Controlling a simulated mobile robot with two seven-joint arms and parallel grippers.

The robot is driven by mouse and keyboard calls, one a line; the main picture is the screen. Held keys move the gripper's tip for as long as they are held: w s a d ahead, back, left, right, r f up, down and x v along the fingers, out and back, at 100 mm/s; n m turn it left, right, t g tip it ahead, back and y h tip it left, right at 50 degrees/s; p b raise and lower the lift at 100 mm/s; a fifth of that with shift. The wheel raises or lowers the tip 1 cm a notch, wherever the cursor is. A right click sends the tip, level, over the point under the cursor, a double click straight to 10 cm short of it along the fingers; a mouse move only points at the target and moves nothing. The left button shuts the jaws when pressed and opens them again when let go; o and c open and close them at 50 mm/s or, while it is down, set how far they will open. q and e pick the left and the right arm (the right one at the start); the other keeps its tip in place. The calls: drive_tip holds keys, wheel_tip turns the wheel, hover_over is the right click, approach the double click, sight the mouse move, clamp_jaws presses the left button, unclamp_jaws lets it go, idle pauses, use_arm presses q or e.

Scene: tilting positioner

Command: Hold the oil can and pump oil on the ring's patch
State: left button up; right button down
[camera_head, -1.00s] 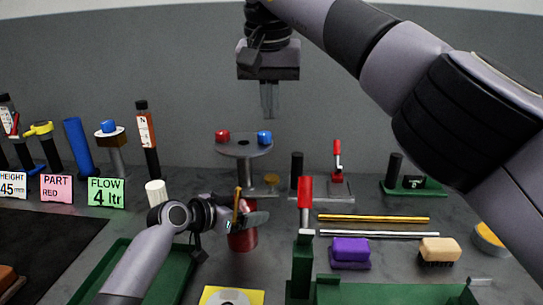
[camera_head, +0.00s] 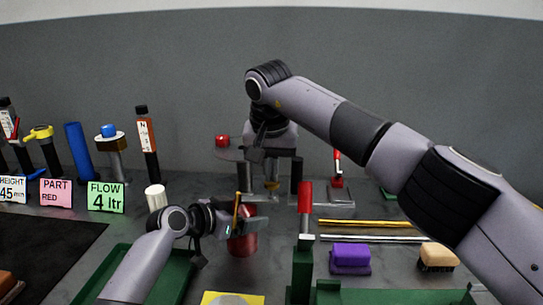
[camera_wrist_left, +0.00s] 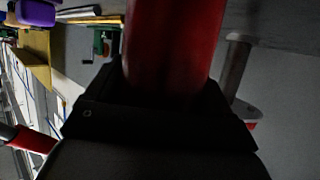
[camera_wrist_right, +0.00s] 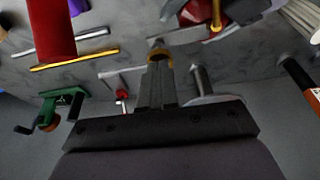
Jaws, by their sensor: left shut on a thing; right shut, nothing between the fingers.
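The red oil can (camera_head: 243,243) with a thin gold-brown spout stands in the middle of the bench. My left gripper (camera_head: 246,222) is shut on it; its red body (camera_wrist_left: 172,45) fills the top of the left wrist view. My right gripper (camera_head: 272,182) points down, shut and empty, behind the can. In the right wrist view its fingertips are by a small gold ring (camera_wrist_right: 159,53); I cannot tell whether they touch. A grey round plate (camera_head: 230,155) with a red block is partly hidden behind my right gripper. I cannot make out an oil patch.
A red-handled lever (camera_head: 305,197) stands right of the can. Gold and silver rods (camera_head: 372,224), a purple block (camera_head: 350,256) and a brush (camera_head: 438,256) lie further right. Green trays are in front. Bottles, a white cylinder (camera_head: 156,197) and signs (camera_head: 106,196) are at left.

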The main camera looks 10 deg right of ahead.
drive_tip(key=shift+f, duration=0.2)
drive_tip(key=shift+f, duration=1)
use_arm(q)
drive_tip(key=shift+d, duration=0.1)
use_arm(e)
drive_tip(key=shift+r, duration=0.35)
drive_tip(key=w+v, duration=0.1)
drive_tip(key=v, duration=1.2)
drive_tip(key=shift+s+r, duration=0.15)
drive_tip(key=shift+r, duration=0.35)
